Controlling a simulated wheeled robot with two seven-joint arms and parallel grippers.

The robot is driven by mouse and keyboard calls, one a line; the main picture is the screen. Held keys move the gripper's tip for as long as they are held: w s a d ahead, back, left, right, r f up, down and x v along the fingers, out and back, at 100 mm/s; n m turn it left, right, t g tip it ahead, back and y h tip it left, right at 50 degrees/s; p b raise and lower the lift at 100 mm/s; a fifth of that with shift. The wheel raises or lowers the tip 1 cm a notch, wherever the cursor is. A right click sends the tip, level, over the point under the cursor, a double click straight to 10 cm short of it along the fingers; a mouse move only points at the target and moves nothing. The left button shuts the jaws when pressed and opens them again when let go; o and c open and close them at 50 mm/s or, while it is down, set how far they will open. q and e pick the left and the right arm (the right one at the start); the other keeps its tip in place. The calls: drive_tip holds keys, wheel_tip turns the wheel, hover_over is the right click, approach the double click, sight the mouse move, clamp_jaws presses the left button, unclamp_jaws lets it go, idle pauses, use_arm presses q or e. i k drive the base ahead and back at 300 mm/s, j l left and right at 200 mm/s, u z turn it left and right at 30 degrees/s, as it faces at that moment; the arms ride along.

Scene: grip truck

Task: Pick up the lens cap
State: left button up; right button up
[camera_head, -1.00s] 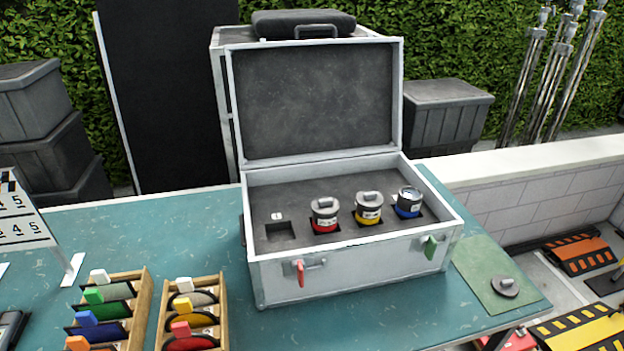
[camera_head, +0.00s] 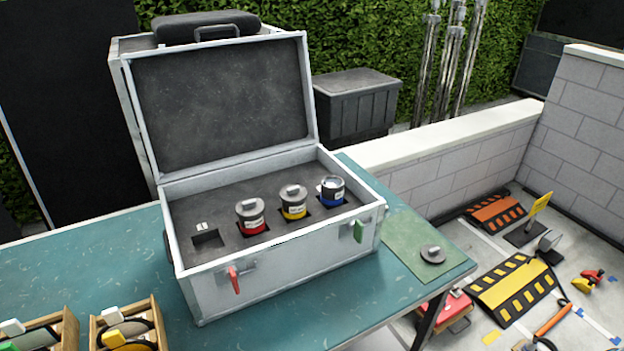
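The lens cap (camera_head: 433,254) is a dark grey disc with a small raised grip on top. It lies flat on a green mat (camera_head: 405,236) at the right end of the teal table, beside the case. The open silver case (camera_head: 285,272) holds lenses in its foam: a red-banded one (camera_head: 251,216) and a yellow-banded one (camera_head: 293,202), both with grey caps on top, and a blue-banded one (camera_head: 332,191) whose top shows dark glass with no cap. Neither of my grippers shows in the head view.
Wooden racks (camera_head: 128,322) with coloured tabs stand at the front left of the table (camera_head: 80,262). An empty square slot (camera_head: 206,238) is at the case's left. A low block wall (camera_head: 440,160) runs behind the table. Cable ramps (camera_head: 515,287) and a red box (camera_head: 447,310) lie on the floor at right.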

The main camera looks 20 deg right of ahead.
sight(432, 255)
drive_tip(key=z, duration=1.55)
